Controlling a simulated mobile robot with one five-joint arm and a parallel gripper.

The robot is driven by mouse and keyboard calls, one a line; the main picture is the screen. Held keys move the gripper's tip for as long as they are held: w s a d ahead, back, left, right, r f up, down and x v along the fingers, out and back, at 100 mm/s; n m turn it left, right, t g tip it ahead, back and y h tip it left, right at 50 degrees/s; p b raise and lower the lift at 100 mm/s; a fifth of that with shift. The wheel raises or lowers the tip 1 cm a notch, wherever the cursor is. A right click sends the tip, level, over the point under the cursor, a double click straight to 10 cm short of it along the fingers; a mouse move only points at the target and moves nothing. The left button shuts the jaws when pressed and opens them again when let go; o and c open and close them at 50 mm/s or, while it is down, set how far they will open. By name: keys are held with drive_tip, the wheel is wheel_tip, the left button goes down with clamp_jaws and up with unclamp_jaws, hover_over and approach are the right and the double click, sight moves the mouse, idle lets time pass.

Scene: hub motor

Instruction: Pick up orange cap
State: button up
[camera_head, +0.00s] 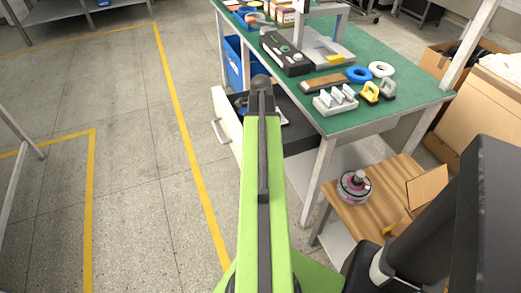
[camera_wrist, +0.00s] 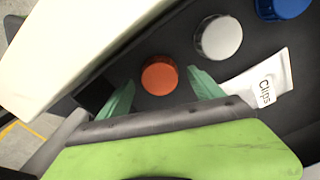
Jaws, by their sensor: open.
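The orange cap (camera_wrist: 159,76) shows in the wrist view, lying on the dark floor of an open drawer. My gripper (camera_wrist: 160,88) is open, with its two green fingers on either side of the cap as seen from the wrist. No finger is clearly seen touching the cap, and I cannot tell the height of the fingers above the drawer floor. In the head view my green arm reaches toward the open drawer (camera_head: 226,122) under the green workbench, and the cap and fingers are hidden there.
A silver cap (camera_wrist: 218,38), a blue cap (camera_wrist: 283,7) and a white "Clips" bag (camera_wrist: 258,85) lie in the drawer. The pale drawer front (camera_wrist: 75,35) stands close by at the left. The green workbench (camera_head: 390,125) overhangs the drawer. A wooden low table (camera_head: 385,190) stands at the right.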

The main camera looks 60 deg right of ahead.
drive_tip(key=shift+f, duration=0.95)
drive_tip(key=shift+r, duration=0.2)
drive_tip(key=shift+c, duration=0.5)
drive_tip(key=c, duration=1.3)
drive_tip(key=shift+r+p, duration=0.45)
drive_tip(key=shift+r, duration=0.1)
wheel_tip(320, 180, up, 4)
drive_tip(key=p, duration=0.4)
drive_tip(key=shift+r, duration=0.1)
drive_tip(key=s+r+p, duration=0.2)
drive_tip(key=s, duration=0.2)
drive_tip(key=s+r+p, duration=0.2)
drive_tip(key=s, duration=0.1)
drive_tip(key=s+d+r+p, duration=0.1)
drive_tip(key=s+p, duration=0.1)
drive_tip(key=s, duration=0.2)
drive_tip(key=shift+s+r, duration=0.35)
drive_tip(key=shift+r, duration=0.05)
